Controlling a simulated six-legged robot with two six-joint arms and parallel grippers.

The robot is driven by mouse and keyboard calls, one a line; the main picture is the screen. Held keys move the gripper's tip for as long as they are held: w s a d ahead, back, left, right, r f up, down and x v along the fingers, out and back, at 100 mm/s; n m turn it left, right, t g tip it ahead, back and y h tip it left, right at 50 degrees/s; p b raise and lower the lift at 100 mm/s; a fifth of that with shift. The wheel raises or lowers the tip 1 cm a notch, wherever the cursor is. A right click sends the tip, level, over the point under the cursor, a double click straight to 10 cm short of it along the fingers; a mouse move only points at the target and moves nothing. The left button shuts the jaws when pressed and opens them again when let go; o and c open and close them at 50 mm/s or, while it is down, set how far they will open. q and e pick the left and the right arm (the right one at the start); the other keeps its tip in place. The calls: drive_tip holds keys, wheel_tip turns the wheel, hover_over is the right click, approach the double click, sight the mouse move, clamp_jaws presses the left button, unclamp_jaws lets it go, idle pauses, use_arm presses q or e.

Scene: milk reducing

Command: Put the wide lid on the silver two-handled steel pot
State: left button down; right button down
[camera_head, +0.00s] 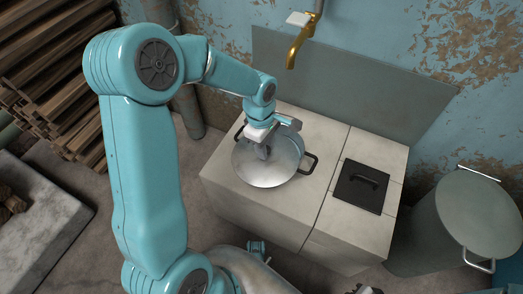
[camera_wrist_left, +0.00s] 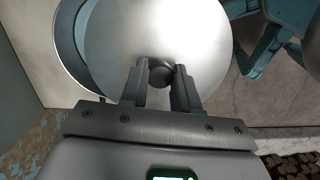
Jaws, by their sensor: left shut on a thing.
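The wide steel lid (camera_head: 266,172) hangs over or rests on the silver two-handled pot, whose dark handle (camera_head: 310,164) shows at the right. My left gripper (camera_head: 265,150) is shut on the lid's dark knob, reaching it from above. In the left wrist view the fingers (camera_wrist_left: 160,75) are on either side of the knob, and the lid (camera_wrist_left: 200,45) covers most of the pot. A crescent of the pot's rim and inside (camera_wrist_left: 73,45) shows at the left, so the lid is off centre there. I cannot tell whether lid and rim touch. My right gripper is not clearly seen.
The pot stands on a pale stone counter (camera_head: 235,202). A dark square plate with a handle (camera_head: 360,187) lies at its right. A brass tap (camera_head: 296,50) hangs above the back. A large lidded bin (camera_head: 478,210) stands at the right, and stacked wood (camera_head: 50,60) at the left.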

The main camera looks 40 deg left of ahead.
sight(276, 134)
use_arm(q)
drive_tip(key=shift+w+a+f+p, duration=0.1)
drive_tip(key=shift+w+a+p, duration=0.2)
drive_tip(key=shift+w, duration=0.8)
drive_tip(key=shift+w+a+r+p, duration=0.1)
drive_tip(key=shift+w+a+p, duration=0.15)
drive_tip(key=shift+w, duration=0.9)
drive_tip(key=shift+w+a+f+p, duration=0.1)
drive_tip(key=shift+w+a+p, duration=0.2)
drive_tip(key=shift+w, duration=0.8)
drive_tip(key=shift+w+f, duration=0.2)
drive_tip(key=shift+w, duration=0.05)
drive_tip(key=shift+f+b, duration=0.9)
drive_tip(key=shift+f, duration=0.2)
drive_tip(key=shift+f, duration=0.1)
drive_tip(key=shift+c, duration=0.6)
unclamp_jaws()
drive_tip(key=shift+r+p, duration=1.5)
drive_tip(key=shift+r, duration=0.55)
